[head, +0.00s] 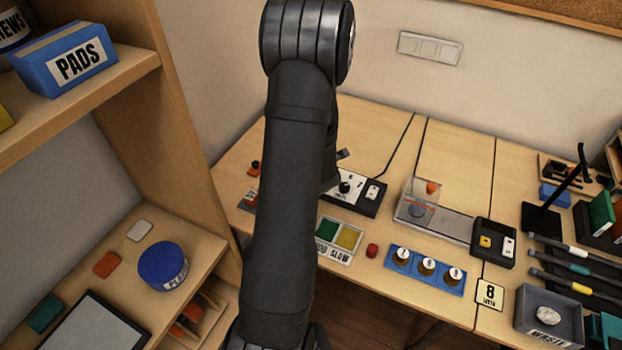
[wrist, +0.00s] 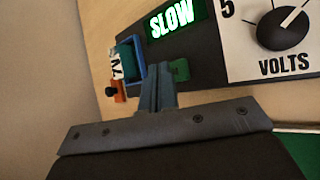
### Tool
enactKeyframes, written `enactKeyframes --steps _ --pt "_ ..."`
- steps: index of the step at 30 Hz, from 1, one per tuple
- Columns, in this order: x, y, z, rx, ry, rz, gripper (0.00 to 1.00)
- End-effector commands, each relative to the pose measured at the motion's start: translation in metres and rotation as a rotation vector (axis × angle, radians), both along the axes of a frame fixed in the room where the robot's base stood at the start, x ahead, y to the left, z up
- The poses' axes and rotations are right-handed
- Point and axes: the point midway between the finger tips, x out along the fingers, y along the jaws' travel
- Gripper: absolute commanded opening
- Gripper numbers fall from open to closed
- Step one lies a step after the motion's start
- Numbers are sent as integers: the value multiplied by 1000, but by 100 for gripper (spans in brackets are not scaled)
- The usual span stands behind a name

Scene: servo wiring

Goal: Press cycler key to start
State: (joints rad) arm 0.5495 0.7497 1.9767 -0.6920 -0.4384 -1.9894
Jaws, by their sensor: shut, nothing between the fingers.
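The cycler (wrist: 215,60) is a dark box with a lit green "SLOW" display (wrist: 176,18) and a white dial face marked "VOLTS". A small green key-like piece (wrist: 180,70) sits at its lower left edge. My gripper (wrist: 156,72) is shut and empty. Its fingertips are just left of the green piece; I cannot tell whether they touch it. In the head view the cycler (head: 372,206) stands behind my arm, its left part hidden along with my gripper. A blue part with a white label (wrist: 126,62) is beside the box, left of the fingers.
An orange part with a black knob (wrist: 115,90) lies at the left. In front of the cycler is a tray with green and yellow tiles (head: 338,240), then a red button-like piece (head: 372,250) and a blue block with several round pots (head: 425,270). Cables run behind the box.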

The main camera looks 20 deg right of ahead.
Motion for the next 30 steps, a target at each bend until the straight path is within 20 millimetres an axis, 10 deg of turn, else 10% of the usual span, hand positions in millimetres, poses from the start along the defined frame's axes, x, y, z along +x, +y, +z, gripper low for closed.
enactKeyframes --steps 30 --pt "0 0 -9 0 0 0 0"
